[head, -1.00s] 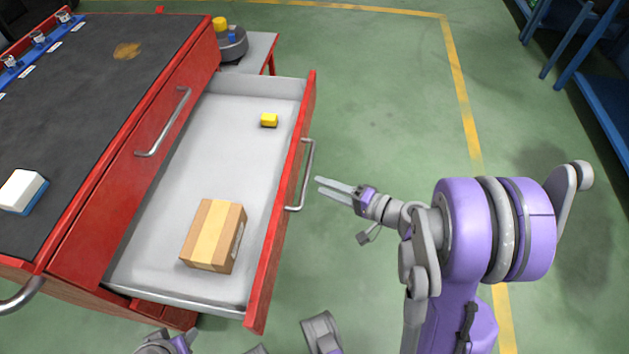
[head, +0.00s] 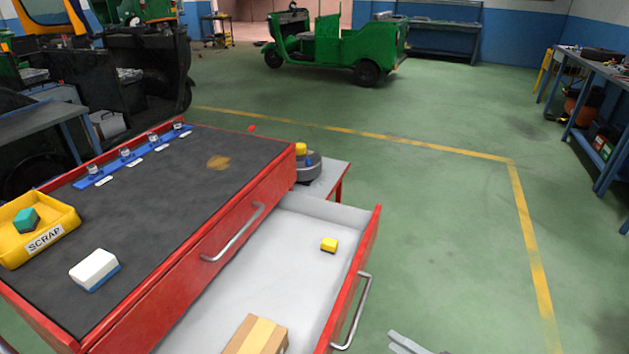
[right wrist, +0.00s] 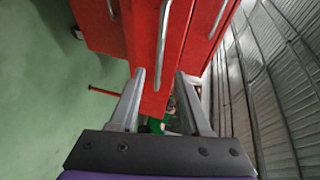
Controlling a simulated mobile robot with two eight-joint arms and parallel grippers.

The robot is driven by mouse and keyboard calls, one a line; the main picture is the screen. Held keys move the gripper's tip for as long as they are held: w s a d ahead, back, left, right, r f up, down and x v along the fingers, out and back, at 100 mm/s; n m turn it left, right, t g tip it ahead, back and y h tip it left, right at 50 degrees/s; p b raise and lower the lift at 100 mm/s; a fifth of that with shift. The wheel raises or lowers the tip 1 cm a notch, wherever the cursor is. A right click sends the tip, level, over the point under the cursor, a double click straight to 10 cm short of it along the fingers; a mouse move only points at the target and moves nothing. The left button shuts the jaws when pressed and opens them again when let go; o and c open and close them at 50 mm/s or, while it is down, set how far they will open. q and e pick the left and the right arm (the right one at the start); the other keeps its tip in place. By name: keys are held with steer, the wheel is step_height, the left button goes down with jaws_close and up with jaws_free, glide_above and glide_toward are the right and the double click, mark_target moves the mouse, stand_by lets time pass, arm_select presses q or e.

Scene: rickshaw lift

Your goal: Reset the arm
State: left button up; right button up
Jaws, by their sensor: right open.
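My right gripper (head: 408,344) shows at the bottom edge of the head view, just right of the open drawer's handle and apart from it. In the right wrist view its two fingers (right wrist: 160,95) stand apart with nothing held between them, and the red cabinet (right wrist: 195,40) lies beyond them. The rest of my right arm is out of the head view. My left gripper is not in view.
The open drawer (head: 265,260) holds a yellow block (head: 329,245) and a cardboard box (head: 258,337). Its handle (head: 352,312) sticks out on the right. A yellow scrap bin (head: 58,216) and a white-blue block (head: 94,268) sit on the cabinet top. Green floor at right is clear.

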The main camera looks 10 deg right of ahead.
steer(key=s+a+f+n+g+h, duration=0.45)
steer(key=s+a+n+g, duration=0.25)
steer(key=s+a+g, duration=0.3)
arm_select(q)
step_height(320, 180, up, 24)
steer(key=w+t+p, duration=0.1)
steer(key=p, duration=1.9)
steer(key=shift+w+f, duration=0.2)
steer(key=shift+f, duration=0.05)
arm_select(e)
step_height(320, 180, up, 26)
steer(key=n+t+h, duration=0.1)
steer(key=n+h, duration=0.2)
steer(key=shift+s+d+n+t+h, duration=0.2)
steer(key=shift+s+n+t+h, duration=0.15)
steer(key=shift+n+t, duration=0.05)
